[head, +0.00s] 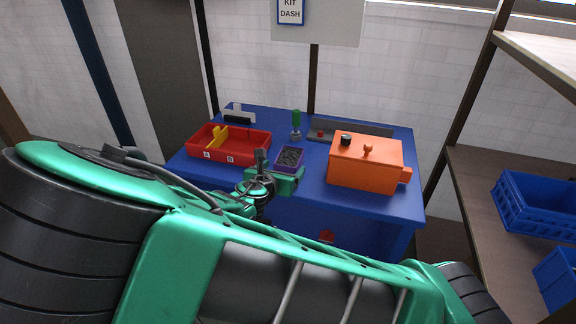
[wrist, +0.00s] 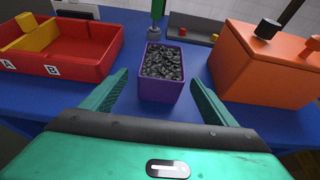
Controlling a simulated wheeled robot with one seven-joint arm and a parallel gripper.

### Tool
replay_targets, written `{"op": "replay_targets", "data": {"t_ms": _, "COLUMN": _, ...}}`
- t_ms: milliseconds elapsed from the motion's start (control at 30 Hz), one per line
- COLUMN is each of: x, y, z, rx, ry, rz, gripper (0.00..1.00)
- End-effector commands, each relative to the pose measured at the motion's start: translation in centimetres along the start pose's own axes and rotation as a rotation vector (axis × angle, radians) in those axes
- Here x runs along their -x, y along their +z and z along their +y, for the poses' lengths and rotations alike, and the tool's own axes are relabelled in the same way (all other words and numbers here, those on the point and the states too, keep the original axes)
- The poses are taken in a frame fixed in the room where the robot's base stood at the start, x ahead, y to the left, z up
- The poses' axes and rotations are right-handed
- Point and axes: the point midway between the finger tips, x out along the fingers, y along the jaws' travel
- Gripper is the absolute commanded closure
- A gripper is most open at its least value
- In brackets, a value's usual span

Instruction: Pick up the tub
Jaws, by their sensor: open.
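The tub is a small purple open-topped box filled with dark grey pieces. It stands upright on the blue table, in the middle of the head view (head: 290,166) and in the upper middle of the wrist view (wrist: 160,91). My gripper (wrist: 157,93) is open, with its green fingers on either side of the near part of the tub. Gaps show between each finger and the tub walls, and nothing is held. In the head view my gripper (head: 276,172) is at the near side of the tub, and my arm hides some of the table's front.
A red divided tray (head: 255,153) marked A and B stands left of the tub. An orange box (head: 365,175) with a black knob stands to the right. A green-handled tool (head: 296,122) stands upright behind the tub. A grey rail (head: 370,127) lies along the back of the blue table (head: 310,203).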

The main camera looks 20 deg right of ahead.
Motion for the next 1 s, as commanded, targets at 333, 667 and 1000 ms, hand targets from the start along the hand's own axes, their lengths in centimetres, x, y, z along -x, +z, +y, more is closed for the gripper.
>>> {"op": "replay_targets", "data": {"t_ms": 333, "x": -3.2, "y": 0.2, "z": -0.5, "rx": -0.005, "ry": -0.009, "rz": 0.000, "gripper": 0.20}}
{"op": "replay_targets", "data": {"t_ms": 667, "x": -7.2, "y": 0.5, "z": -0.4, "rx": -0.005, "ry": -0.008, "rz": 0.000, "gripper": 0.20}}
{"op": "replay_targets", "data": {"t_ms": 1000, "x": -7.4, "y": 0.4, "z": -0.3, "rx": -0.006, "ry": -0.007, "rz": 0.002, "gripper": 0.34}}
